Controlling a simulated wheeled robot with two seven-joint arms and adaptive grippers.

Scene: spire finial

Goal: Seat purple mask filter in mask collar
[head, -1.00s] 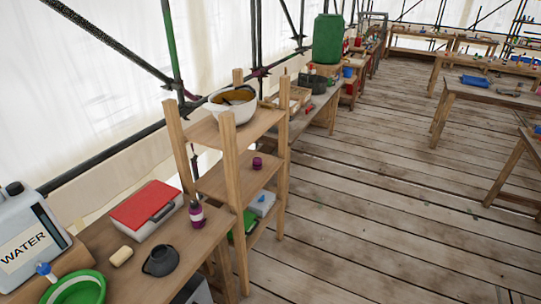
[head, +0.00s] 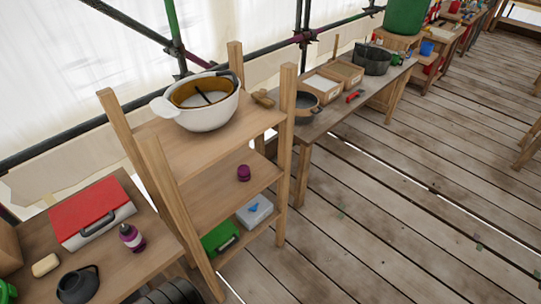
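The purple mask filter, a small dark purple cylinder (head: 244,173), stands on the middle shelf of the wooden rack, near its right side. A dark grey rounded piece (head: 77,285) with a raised round opening lies on the bench at the lower left; it may be the mask with the collar, but I cannot tell for sure. Neither of my grippers is in view.
The bench holds a red-lidded box (head: 92,211), purple bottle (head: 131,238) and soap-like block (head: 45,265). Open plank floor (head: 400,220) lies right.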

